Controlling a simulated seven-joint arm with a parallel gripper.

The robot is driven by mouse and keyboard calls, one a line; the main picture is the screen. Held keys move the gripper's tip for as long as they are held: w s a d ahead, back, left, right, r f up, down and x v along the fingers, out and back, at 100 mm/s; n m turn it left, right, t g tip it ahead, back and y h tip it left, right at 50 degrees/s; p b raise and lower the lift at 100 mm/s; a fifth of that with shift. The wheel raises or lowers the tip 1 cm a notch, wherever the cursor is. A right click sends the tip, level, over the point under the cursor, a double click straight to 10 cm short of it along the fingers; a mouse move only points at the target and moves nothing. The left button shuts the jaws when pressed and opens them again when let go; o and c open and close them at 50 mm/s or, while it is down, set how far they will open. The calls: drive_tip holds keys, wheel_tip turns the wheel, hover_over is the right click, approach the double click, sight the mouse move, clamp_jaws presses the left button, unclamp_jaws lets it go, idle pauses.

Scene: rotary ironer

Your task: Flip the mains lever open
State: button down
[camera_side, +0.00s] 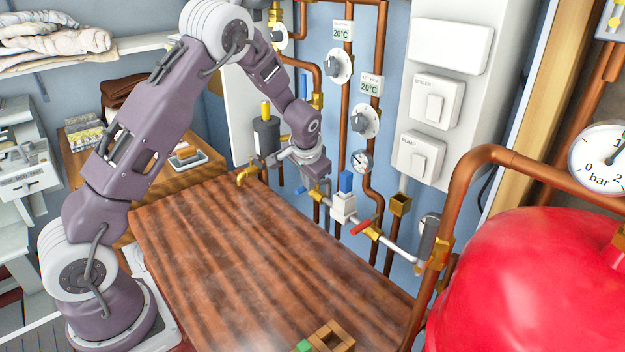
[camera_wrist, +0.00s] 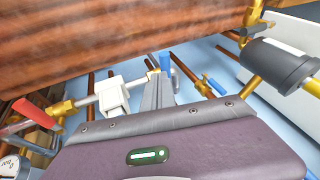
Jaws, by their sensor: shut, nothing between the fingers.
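Several lever handles sit on the pipework behind the table, and I see no label showing which is the mains lever. A red lever (camera_side: 361,227) is on the pale horizontal pipe; it also shows at the left of the wrist view (camera_wrist: 35,113). A blue lever (camera_side: 301,190) is at the left end of that pipe. A blue upright part (camera_side: 346,182) stands above a white valve body (camera_side: 343,207), which also shows in the wrist view (camera_wrist: 112,95). My gripper (camera_wrist: 158,88) is shut and empty, close to the pipe between the white body and blue parts. Exact contact is unclear.
The wooden table (camera_side: 250,250) lies in front of the pipes, mostly clear, with a small wooden box (camera_side: 332,338) at its front edge. A large red tank (camera_side: 530,285) stands right. A dark cylinder (camera_side: 266,137) and copper pipes (camera_side: 345,100) crowd the wall.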

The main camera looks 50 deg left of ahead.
drive_tip(key=shift+s+a+m+t+h, duration=0.15)
drive_tip(key=shift+a+m+t+h, duration=0.15)
drive_tip(key=shift+m, duration=0.4)
drive_tip(key=shift+s+a+m+t+h, duration=0.1)
drive_tip(key=shift+a+m+h, duration=0.1)
drive_tip(key=shift+a+m, duration=0.35)
drive_tip(key=shift+a+m+h, duration=0.3)
drive_tip(key=shift+a+m, duration=0.05)
drive_tip(key=shift+m, duration=0.7)
drive_tip(key=a+m+h, duration=0.1)
drive_tip(key=m, duration=0.1)
drive_tip(key=a+m+h, duration=0.1)
drive_tip(key=m, duration=0.1)
drive_tip(key=shift+w+a+m+t, duration=0.2)
drive_tip(key=shift+a+m+t, duration=0.1)
drive_tip(key=shift+t, duration=0.1)
drive_tip(key=shift+w+a, duration=0.45)
drive_tip(key=shift+a, duration=0.25)
drive_tip(key=shift+w+a, duration=0.55)
drive_tip(key=shift+w, duration=0.25)
idle(0.6)
drive_tip(key=shift+w+d, duration=0.4)
drive_tip(key=shift+d, duration=0.35)
